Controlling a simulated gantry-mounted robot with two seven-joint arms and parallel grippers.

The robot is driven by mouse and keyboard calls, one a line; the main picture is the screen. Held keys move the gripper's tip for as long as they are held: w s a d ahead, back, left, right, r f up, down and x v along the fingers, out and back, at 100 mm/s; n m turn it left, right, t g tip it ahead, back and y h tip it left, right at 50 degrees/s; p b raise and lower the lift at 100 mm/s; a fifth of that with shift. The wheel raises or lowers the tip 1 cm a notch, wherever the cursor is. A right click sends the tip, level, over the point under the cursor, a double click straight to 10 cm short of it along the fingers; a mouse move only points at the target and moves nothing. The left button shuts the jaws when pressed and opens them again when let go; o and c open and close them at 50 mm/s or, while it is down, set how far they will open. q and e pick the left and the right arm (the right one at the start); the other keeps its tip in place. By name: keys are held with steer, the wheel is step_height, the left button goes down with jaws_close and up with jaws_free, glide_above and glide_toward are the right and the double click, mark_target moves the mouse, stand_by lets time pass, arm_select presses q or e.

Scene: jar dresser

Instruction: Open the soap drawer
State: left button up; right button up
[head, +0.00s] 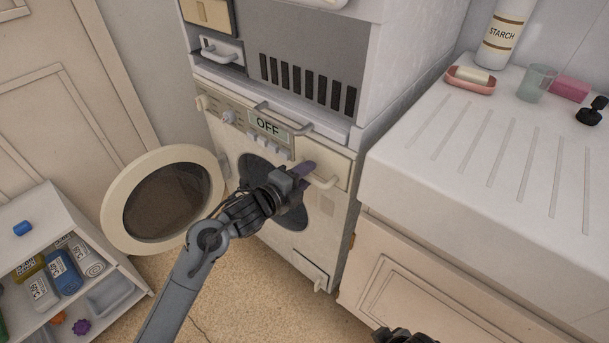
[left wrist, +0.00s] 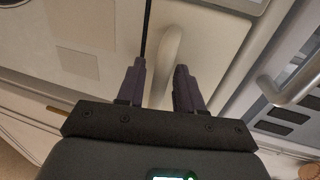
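The washing machine's soap drawer (head: 337,160) is the cream panel at the right end of the machine's front, below the OFF display. It looks flush with the front. Its curved handle (head: 325,182) is partly hidden by my left gripper (head: 306,171) in the head view. In the left wrist view the pale handle (left wrist: 171,55) shows between the two purple fingers of my left gripper (left wrist: 160,78). The fingers are apart, and I cannot tell whether either touches the handle. A dark part at the bottom edge of the head view seems to be my right gripper (head: 405,337); its fingers are not clear.
The round washer door (head: 164,200) stands swung open to the left. A white counter (head: 480,150) with a soap dish (head: 470,83) and a starch bottle (head: 506,34) is at the right.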

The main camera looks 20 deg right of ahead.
arm_select(q)
jaws_close()
